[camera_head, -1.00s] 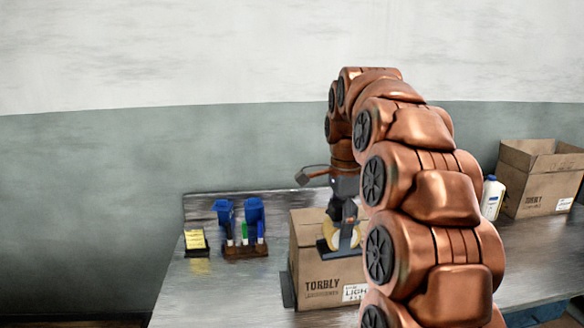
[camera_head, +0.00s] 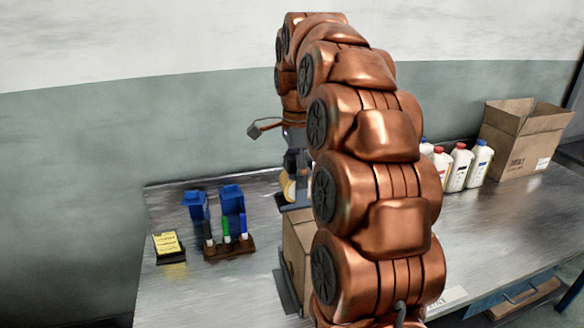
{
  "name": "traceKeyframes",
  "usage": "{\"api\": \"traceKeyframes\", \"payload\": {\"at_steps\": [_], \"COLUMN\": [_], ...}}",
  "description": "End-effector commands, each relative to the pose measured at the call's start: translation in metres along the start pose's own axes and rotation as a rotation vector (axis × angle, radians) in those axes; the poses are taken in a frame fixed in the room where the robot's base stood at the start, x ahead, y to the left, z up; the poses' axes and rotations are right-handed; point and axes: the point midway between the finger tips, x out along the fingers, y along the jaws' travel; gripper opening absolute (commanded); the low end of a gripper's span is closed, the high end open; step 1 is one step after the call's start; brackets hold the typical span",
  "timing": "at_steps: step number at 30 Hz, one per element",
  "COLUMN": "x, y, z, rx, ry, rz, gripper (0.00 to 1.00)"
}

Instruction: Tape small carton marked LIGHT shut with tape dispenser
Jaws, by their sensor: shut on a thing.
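The small carton (camera_head: 297,246) stands on the metal table, mostly hidden behind my arm; only its left side and part of its top show. Its LIGHT label is hidden now. My gripper (camera_head: 294,182) is above and behind the carton's far side, shut on the tape dispenser (camera_head: 288,189). The dispenser shows a yellowish tape roll and a dark frame. Whether it touches the carton, and whether tape lies on the flaps, cannot be told.
White bottles (camera_head: 460,168) and an open larger carton (camera_head: 523,140) stand back right. The table (camera_head: 185,290) is clear at front left.

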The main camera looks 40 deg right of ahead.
Motion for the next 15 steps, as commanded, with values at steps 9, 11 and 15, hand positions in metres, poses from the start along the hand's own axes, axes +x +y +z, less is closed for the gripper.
{"api": "traceKeyframes", "payload": {"at_steps": [9, 11, 15], "x": [0.025, 0.031, 0.043], "y": [0.001, 0.001, 0.000], "z": [0.002, 0.002, 0.002], "rx": [-0.004, -0.004, -0.004], "ry": [0.000, 0.000, 0.000], "rz": [0.003, 0.004, 0.000], "gripper": [0.34, 0.34, 0.34]}}
